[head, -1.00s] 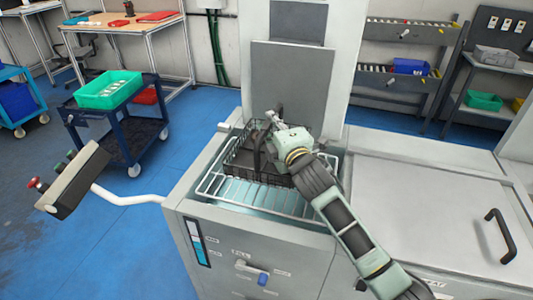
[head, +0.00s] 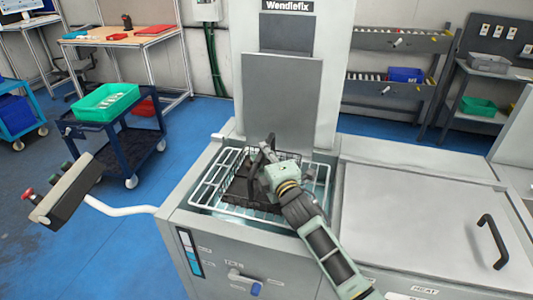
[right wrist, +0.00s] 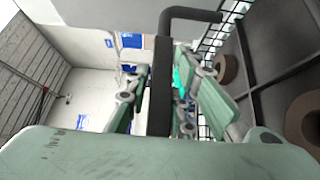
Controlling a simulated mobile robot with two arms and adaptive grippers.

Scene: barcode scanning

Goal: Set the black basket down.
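The black basket (head: 237,190) is a wire basket with a dark upright handle, on or just above the white wire rack (head: 206,192) in the open bay of the grey machine. I cannot tell if its base fully touches the rack. Dark parts lie inside it; the right wrist view shows brown ring-shaped parts (right wrist: 226,68). My right gripper (head: 268,158) is at the handle. In the right wrist view my right gripper's fingers (right wrist: 161,85) lie on both sides of the black handle bar (right wrist: 160,100) and look closed on it. My left gripper is out of view.
The machine's raised grey door (head: 283,100) stands behind the bay. A closed lid with a black handle (head: 492,241) is to the right. A control box (head: 67,190) on a white arm sticks out left. A blue cart with a green bin (head: 105,101) stands farther back left.

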